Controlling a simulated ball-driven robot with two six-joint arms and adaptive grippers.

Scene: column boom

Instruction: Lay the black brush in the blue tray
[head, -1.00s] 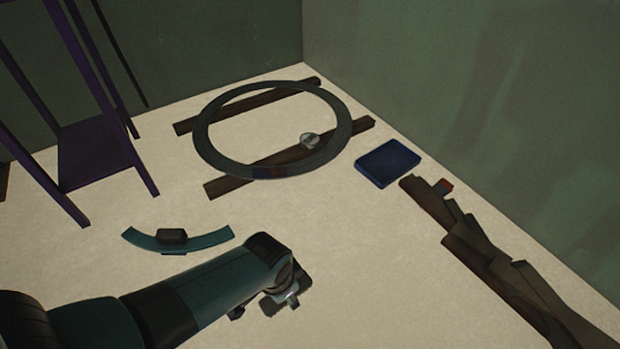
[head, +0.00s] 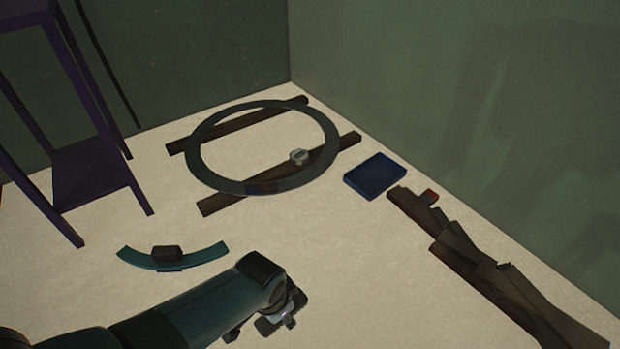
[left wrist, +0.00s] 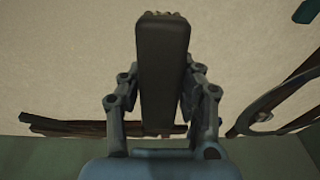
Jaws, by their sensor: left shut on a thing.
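The blue tray (head: 375,176) lies flat on the pale floor, right of the ring and near the right wall in the head view; it looks empty. My left gripper (head: 281,316) is low in the head view, left of the tray and nearer to me. In the left wrist view my left gripper (left wrist: 162,62) is shut on the black brush (left wrist: 163,90), a long dark block with pale bristle tips at its top end. In the head view the brush is hard to make out at the gripper. My right gripper is not in view.
A large dark ring (head: 193,150) lies across two wooden beams (head: 225,201). A teal arc (head: 208,256) bears a dark block (head: 166,253). A purple stand (head: 92,172) is at left.

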